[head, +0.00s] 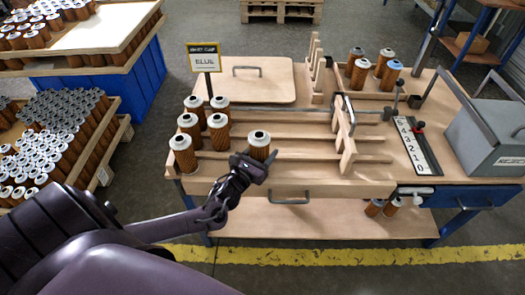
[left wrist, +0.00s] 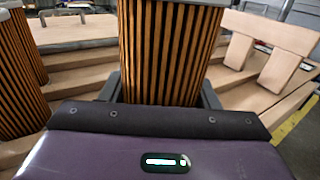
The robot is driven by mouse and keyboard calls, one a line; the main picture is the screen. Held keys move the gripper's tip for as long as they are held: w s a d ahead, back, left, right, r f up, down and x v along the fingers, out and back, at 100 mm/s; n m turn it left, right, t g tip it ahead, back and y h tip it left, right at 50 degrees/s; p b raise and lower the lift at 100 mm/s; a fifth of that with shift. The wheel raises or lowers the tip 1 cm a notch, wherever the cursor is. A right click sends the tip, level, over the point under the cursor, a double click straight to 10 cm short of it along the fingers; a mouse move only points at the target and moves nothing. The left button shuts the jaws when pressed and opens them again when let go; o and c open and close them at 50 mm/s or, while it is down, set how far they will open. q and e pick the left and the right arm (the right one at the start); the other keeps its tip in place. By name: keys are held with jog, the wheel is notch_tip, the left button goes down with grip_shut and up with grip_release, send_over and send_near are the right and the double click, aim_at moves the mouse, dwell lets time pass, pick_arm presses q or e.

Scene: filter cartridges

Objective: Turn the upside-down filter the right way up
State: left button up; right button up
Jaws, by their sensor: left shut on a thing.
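My left gripper (head: 256,164) is shut on a filter (head: 260,144) at the front of the wooden table (head: 230,178). This filter has orange-brown pleats and a white cap with a dark centre facing up. In the left wrist view the same filter (left wrist: 165,55) stands upright between the fingers, its pale cap at the top edge. Whether its base touches the table is hidden. Several filters (head: 188,126) with similar white caps stand to its left. At the back right, one filter (head: 391,75) shows a blue top, unlike its neighbours (head: 358,60). My right gripper is not in view.
Wooden rails (head: 285,138) and an upright wooden rack (head: 346,135) lie to the right of the held filter. A sign (head: 204,60) and a board with a handle (head: 245,85) stand behind.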

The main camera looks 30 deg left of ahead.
pick_arm(q)
jog(key=shift+f+b, duration=0.85)
jog(key=shift+f, duration=0.3)
dwell(0.4)
jog(key=o, duration=1.1)
jog(key=shift+s, duration=0.1)
jog(key=shift+s+f, duration=0.1)
jog(key=shift+s, duration=0.2)
jog(key=s, duration=0.7)
jog(key=shift+d, duration=0.1)
